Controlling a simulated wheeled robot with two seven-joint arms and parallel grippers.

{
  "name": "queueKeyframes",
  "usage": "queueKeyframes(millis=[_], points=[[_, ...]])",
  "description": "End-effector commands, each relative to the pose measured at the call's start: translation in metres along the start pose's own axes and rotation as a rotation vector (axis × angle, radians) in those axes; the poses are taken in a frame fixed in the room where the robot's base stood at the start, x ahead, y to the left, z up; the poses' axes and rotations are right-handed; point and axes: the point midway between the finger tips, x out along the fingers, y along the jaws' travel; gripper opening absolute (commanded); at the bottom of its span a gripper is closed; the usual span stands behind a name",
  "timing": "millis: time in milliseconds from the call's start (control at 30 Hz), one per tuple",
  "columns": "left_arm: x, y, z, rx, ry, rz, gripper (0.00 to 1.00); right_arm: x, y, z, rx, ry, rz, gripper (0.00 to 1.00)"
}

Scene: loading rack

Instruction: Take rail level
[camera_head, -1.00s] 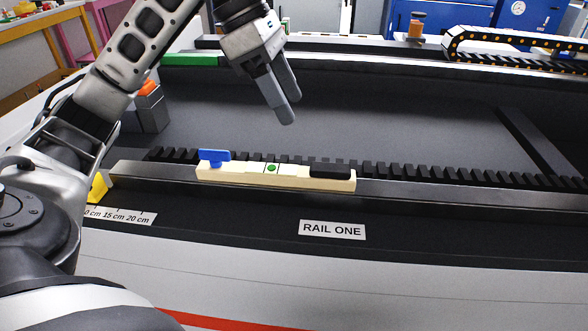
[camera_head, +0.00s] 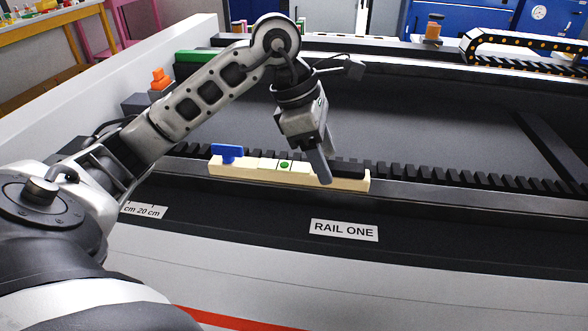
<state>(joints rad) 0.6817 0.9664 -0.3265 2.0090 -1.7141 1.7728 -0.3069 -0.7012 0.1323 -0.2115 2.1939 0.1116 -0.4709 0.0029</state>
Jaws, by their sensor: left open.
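The rail level (camera_head: 250,169) is a long cream bar with a blue knob near its left end, a green round mark in the middle and a black block near its right end. It lies along the front rail above the "RAIL ONE" label. My left gripper (camera_head: 326,168) is open and points down at the right half of the level, just left of the black block. Its fingers cover part of the bar; I cannot tell whether they touch it. Nothing is seen held. My right gripper is not in view.
The front rail (camera_head: 440,196) has a black toothed rack (camera_head: 440,175) behind it. The "RAIL ONE" label (camera_head: 344,230) and a centimetre scale (camera_head: 145,210) are on the front face. An orange-topped block (camera_head: 160,80) stands at the back left. A cable chain (camera_head: 500,45) runs at the back right.

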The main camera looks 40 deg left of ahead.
Motion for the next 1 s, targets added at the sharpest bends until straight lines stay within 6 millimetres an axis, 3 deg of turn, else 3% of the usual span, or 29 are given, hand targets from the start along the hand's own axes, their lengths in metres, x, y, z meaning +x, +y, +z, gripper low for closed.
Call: queueKeyframes(millis=[167,433,467,633,667,1000], points=[[0.022,-0.001,0.001,0.001,-0.001,-0.003,0.58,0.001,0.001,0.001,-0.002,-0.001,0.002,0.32],[0.025,0.0,0.001,0.0,0.0,0.001,0.58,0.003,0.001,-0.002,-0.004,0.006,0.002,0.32],[0.025,0.0,0.001,0.0,-0.001,0.001,0.53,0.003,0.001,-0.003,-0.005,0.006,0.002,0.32],[0.025,0.0,0.001,0.0,-0.001,0.0,0.05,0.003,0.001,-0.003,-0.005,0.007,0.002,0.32],[0.025,0.0,0.001,0.0,-0.001,0.0,0.02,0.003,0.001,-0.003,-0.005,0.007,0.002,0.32],[0.02,0.001,0.003,0.0,-0.002,0.002,0.0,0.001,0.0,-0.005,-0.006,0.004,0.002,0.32]])
